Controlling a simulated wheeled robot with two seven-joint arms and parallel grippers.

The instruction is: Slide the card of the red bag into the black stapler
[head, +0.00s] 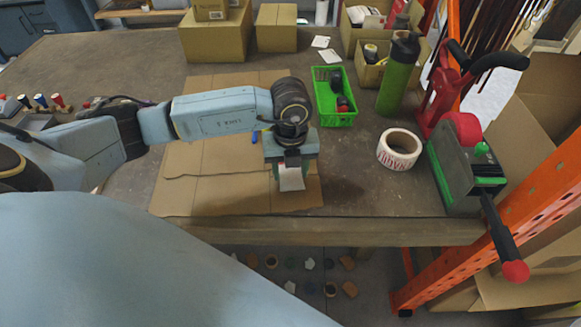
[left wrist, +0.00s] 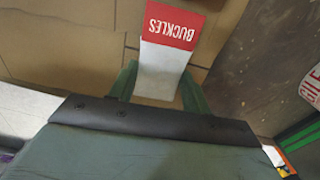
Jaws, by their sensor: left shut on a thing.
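My left gripper (head: 290,166) is shut on a white card over the front of the cardboard sheet. In the left wrist view the card's white part (left wrist: 160,72) sits between the green fingers (left wrist: 160,92). Its far end is a red band (left wrist: 173,26) printed "BUCKLES", upside down in the picture. In the head view only the white part (head: 291,179) shows clearly; a separate bag cannot be made out. No plainly recognisable black stapler shows. A red press (head: 440,88) with a black handle and a grey-green tool (head: 450,168) with a long black handle stand at right. My right gripper is not in view.
A flat cardboard sheet (head: 205,190) lies on the table. A green basket (head: 328,118), a green bottle (head: 399,75) and a tape roll (head: 399,149) stand between the card and the right-hand tools. Boxes (head: 215,38) line the back. An orange rack post (head: 530,205) borders the right.

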